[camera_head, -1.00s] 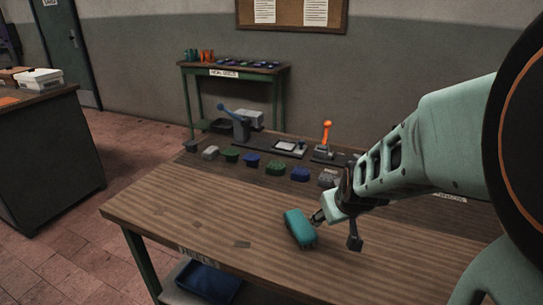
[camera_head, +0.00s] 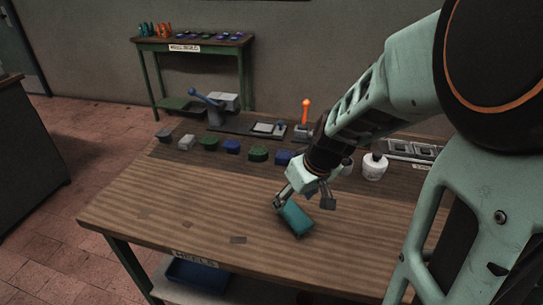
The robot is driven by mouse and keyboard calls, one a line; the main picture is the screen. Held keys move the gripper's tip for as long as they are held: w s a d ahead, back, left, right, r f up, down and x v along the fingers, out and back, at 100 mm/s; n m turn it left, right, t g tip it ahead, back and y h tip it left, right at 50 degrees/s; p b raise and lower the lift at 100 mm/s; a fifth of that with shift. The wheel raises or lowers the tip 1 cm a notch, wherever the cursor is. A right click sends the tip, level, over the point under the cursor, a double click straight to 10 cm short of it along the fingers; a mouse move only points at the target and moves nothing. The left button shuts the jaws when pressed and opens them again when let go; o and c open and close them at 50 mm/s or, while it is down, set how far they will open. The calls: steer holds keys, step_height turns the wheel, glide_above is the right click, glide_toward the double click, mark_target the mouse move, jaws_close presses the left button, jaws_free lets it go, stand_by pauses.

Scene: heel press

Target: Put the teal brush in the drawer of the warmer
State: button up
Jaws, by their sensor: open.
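The teal brush (camera_head: 297,222) lies on the wooden bench near its front middle. My gripper (camera_head: 305,203) is over the brush, pointing down, with its fingers apart. One finger is by the brush's left end and the other is at its upper right. I cannot tell whether either finger touches it. I cannot make out for certain which thing is the warmer, and no open drawer shows.
On the wooden bench (camera_head: 150,205), several dark blocks line the back. Behind them stand a blue-lever press (camera_head: 210,101) and an orange-handled lever (camera_head: 306,112). A white jar (camera_head: 374,166) and grey trays (camera_head: 411,150) are at right.

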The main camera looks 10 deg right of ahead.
mark_target(290, 207)
steer(key=shift+d+b+x, duration=0.15)
steer(key=shift+b+x, duration=0.15)
steer(key=shift+x, duration=1.4)
steer(key=shift+d+b+x, duration=0.15)
steer(key=shift+b+x, duration=0.1)
steer(key=shift+x, duration=1.45)
steer(key=shift+w, duration=0.15)
steer(key=shift+c, duration=0.4)
steer(key=c, duration=1.4)
steer(key=shift+o, duration=0.2)
